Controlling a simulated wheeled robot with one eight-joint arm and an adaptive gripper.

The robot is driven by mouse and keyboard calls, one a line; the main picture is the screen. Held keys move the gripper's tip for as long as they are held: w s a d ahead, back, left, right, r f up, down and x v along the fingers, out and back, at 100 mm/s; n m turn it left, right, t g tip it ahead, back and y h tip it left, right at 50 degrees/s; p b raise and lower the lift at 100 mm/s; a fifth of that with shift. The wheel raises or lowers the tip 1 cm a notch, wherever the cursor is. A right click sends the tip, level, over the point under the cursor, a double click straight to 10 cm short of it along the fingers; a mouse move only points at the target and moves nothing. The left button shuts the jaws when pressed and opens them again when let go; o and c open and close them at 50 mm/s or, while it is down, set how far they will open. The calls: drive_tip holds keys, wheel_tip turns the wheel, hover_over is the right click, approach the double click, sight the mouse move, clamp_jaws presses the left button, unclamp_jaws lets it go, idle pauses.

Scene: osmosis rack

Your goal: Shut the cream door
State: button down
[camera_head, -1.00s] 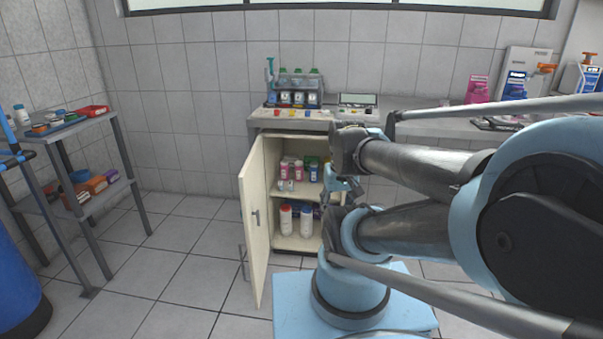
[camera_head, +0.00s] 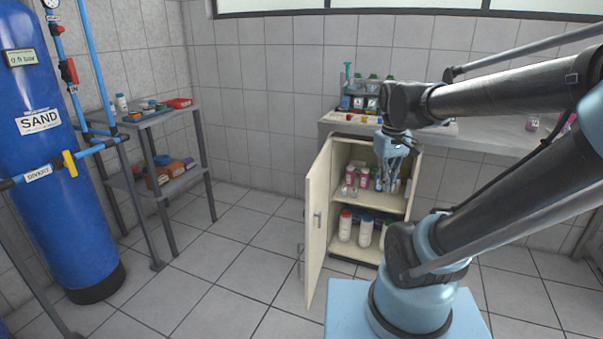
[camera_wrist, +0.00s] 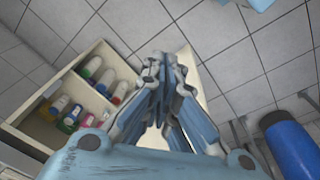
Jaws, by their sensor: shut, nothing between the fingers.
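The cream door (camera_head: 319,222) stands wide open in the head view, hinged on the left side of the cream cabinet (camera_head: 366,138) and swung out toward me. It has a small grey handle (camera_head: 317,220). In the wrist view the door (camera_wrist: 202,82) shows partly behind my fingers, with the cabinet (camera_wrist: 100,52) to its left. My gripper (camera_head: 392,178) is shut and empty, pointing down in front of the open cabinet, right of the door. In the wrist view my gripper (camera_wrist: 160,62) hides part of the door. I cannot tell whether they touch.
Bottles (camera_head: 365,233) stand on both cabinet shelves. A counter (camera_head: 480,146) runs above and to the right. A grey shelf rack (camera_head: 160,180) and a blue sand tank (camera_head: 60,170) stand at left. The tiled floor (camera_head: 230,250) between rack and door is clear.

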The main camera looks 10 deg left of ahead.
drive_tip(key=w+a+r+n+g+h, duration=0.1)
drive_tip(key=w+a+r+n, duration=0.2)
drive_tip(key=w+a, duration=0.35)
drive_tip(key=w+a+r+n, duration=0.3)
drive_tip(key=w+a, duration=0.3)
drive_tip(key=a, duration=0.2)
drive_tip(key=w+a+f+n+h, duration=0.1)
drive_tip(key=w+a+n, duration=0.15)
drive_tip(key=a, duration=0.75)
drive_tip(key=w+a+f+n+h, duration=0.1)
drive_tip(key=w+a+f+n, duration=0.15)
drive_tip(key=a, duration=0.65)
drive_tip(key=s+d+f, duration=0.1)
drive_tip(key=d+f, duration=0.5)
drive_tip(key=f, duration=0.3)
drive_tip(key=shift+s+n+g, duration=0.2)
drive_tip(key=shift+n+g, duration=0.1)
drive_tip(key=shift+d, duration=0.1)
